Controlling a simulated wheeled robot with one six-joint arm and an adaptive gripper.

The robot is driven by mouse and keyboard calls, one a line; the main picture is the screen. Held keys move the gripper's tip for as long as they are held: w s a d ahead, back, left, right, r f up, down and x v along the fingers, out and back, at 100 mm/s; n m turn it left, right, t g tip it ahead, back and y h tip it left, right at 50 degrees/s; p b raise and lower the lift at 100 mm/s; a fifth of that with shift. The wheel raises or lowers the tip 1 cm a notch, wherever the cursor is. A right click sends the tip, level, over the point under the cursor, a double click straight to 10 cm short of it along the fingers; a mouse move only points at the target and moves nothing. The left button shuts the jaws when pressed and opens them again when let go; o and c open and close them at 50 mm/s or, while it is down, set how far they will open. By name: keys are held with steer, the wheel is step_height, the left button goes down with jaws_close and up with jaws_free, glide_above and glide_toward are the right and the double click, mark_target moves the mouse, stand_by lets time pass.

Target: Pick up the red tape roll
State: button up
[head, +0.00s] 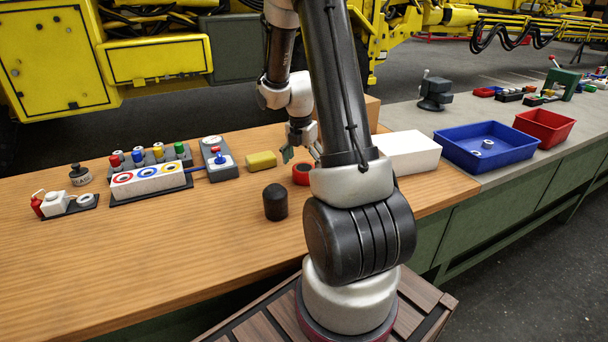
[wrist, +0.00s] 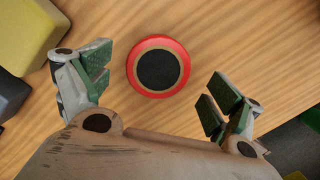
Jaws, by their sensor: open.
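The red tape roll (head: 301,174) lies flat on the wooden table in the head view, partly hidden by my arm. In the wrist view the red tape roll (wrist: 134,67) shows from above as a red ring with a dark centre. My gripper (wrist: 158,92) is open, with one green-padded finger to the left of the roll and one to the right and lower. Nothing is between the pads. In the head view my gripper (head: 300,152) is just above and beside the roll, partly hidden by my arm.
A yellow block (head: 261,160) lies left of the roll, and a black cylinder (head: 275,202) stands in front. A white box (head: 408,152) is to the right. Blue (head: 463,158) and red (head: 559,123) bins stand on the grey bench. The front left table is clear.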

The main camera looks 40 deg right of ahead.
mark_target(304, 167)
steer(key=f, duration=0.3)
steer(key=shift+w+d+f, duration=0.15)
steer(key=shift+d+f, duration=0.05)
steer(key=shift+f, duration=0.2)
steer(key=c, duration=1.2)
steer(key=shift+c, duration=0.2)
steer(key=shift+r, duration=0.15)
